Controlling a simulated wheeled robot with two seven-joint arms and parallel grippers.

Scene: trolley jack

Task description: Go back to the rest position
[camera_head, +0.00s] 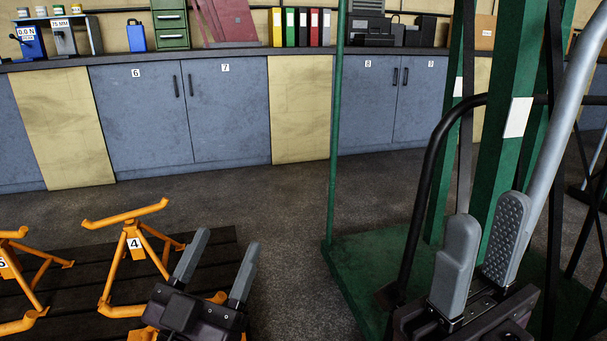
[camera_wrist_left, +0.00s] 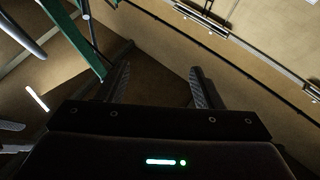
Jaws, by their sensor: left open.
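My left gripper (camera_head: 228,243) is in the lower middle of the head view, above the dark slatted platform. Its two grey fingers are apart, with nothing between them. The left wrist view also shows these fingers (camera_wrist_left: 160,85) spread and empty. My right gripper (camera_head: 489,212) is at the lower right of the head view, its fingers pointing up. A gap shows between its fingers, and one ridged pad is visible. I see nothing held in it. A long grey pole (camera_head: 568,105) passes behind its right finger; I cannot tell whether they touch.
An orange stand marked 4 (camera_head: 135,243) is left of my left gripper, on the dark platform (camera_head: 216,244). A green frame (camera_head: 500,160) and a curved black bar (camera_head: 427,175) stand near my right gripper. Cabinets (camera_head: 140,115) line the back. Floor (camera_head: 270,200) between is clear.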

